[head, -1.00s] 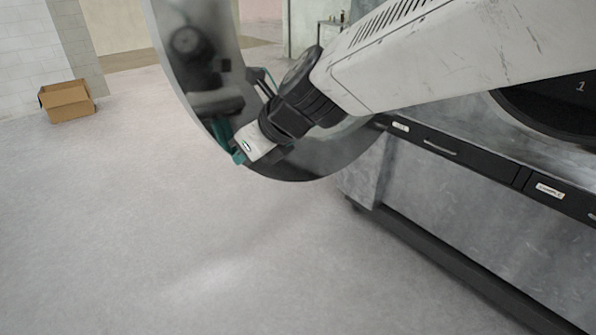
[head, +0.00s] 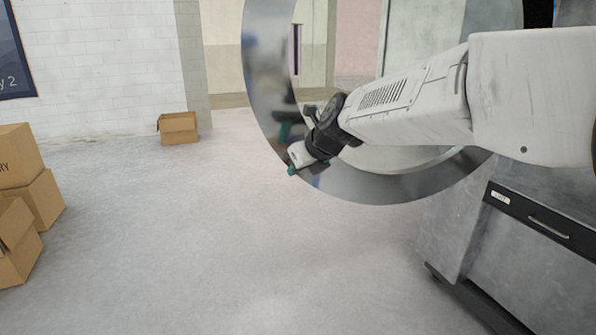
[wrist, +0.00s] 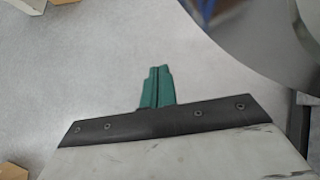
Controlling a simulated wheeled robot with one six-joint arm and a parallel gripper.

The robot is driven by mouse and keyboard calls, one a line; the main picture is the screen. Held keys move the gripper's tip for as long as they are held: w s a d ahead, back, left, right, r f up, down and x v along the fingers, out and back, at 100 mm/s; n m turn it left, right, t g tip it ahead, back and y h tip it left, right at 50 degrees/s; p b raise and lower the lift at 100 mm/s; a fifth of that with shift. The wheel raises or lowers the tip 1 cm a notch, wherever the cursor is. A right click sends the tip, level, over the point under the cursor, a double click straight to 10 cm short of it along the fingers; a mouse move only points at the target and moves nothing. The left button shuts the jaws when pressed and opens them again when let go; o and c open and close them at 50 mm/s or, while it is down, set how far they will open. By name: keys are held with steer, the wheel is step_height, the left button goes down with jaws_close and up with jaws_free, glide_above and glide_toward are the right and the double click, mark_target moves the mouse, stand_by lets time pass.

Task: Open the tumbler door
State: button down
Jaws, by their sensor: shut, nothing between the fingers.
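The tumbler door (head: 375,190) is a large round metal ring with a see-through middle. It stands swung out from the grey washer (head: 475,225) at the right of the head view. My gripper (head: 292,171) is at the lower left of the ring, in front of its shiny face in the picture. I cannot tell if it touches. In the wrist view, the green fingers (wrist: 158,86) are together and empty, with floor beyond them. The door's edge (wrist: 250,35) shows at the upper right there, apart from the fingertips. The door's handle cannot be made out.
Several cardboard boxes (head: 42,200) are stacked at the left. An open box (head: 178,128) stands by the white wall (head: 110,65). The floor between the boxes and the washer is clear. A black drawer strip (head: 540,222) runs along the washer's front.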

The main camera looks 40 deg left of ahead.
steer(key=shift+s+d, duration=0.1)
steer(key=s+d+r, duration=0.7)
steer(key=d, duration=0.1)
steer(key=shift+s, duration=0.2)
stand_by(0.3)
